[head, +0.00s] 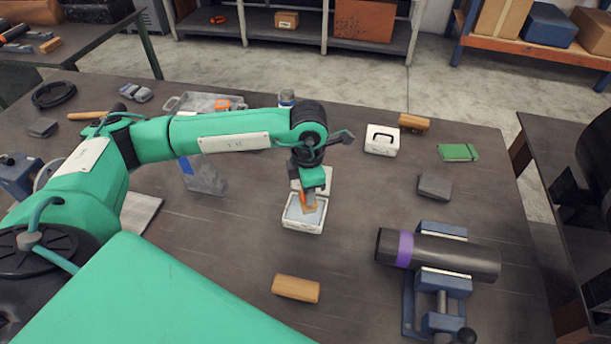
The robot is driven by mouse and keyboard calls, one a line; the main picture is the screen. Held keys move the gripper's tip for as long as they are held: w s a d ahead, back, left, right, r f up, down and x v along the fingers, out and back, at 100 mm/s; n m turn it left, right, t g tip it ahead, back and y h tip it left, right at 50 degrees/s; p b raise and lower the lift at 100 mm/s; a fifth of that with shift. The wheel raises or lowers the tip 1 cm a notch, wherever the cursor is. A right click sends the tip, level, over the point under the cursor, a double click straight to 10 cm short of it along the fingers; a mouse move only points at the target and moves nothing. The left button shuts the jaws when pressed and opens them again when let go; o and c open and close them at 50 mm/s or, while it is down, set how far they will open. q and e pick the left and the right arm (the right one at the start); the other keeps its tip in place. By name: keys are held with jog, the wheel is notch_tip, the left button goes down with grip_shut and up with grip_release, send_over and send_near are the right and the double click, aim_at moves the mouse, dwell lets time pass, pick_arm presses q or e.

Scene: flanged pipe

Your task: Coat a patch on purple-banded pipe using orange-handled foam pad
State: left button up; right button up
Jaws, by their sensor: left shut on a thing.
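The purple-banded pipe (455,256) is dark and lies across a blue clamp stand (443,288) at the right of the table. Its purple band (404,249) is near the pipe's left end. My left gripper (308,192) points down over an open white tray (290,224) with a pale inside. It is shut on the orange-handled foam pad (307,203), whose orange part shows just below the fingers. The pad's underside is hidden, so I cannot tell whether it touches the tray's contents. My right gripper is not in view.
A wooden block (296,289) lies in front of the tray. The table between tray and pipe is clear.

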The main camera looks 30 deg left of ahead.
pick_arm(q)
jog(key=n, duration=0.3)
jog(key=w+n, duration=0.1)
jog(key=shift+a+f+n, duration=0.1)
jog(key=shift+a+n, duration=0.15)
jog(key=shift+n, duration=0.15)
jog(key=n, duration=0.6)
jog(key=shift+w+a+f, duration=0.1)
jog(key=shift+w+a, duration=0.25)
jog(key=shift+w, duration=0.05)
jog(key=shift+w+a+f+n+b, duration=0.25)
jog(key=shift+f+n+b, duration=0.2)
jog(key=shift+f+n, duration=1)
jog(key=shift+w+a+f+n+b, duration=0.3)
jog(key=shift+f+n, duration=0.4)
jog(key=shift+n, duration=1.45)
jog(key=shift+w+a+f+n+b, duration=0.1)
jog(key=shift+w+f+n+b, duration=0.35)
jog(key=shift+f+n, duration=1)
jog(key=shift+s+f+n+b, duration=0.2)
jog(key=shift+f+n+b, duration=0.05)
jog(key=shift+b, duration=0.45)
notch_tip(320, 180, up, 7)
jog(key=p, duration=0.3)
jog(key=shift+p, duration=0.3)
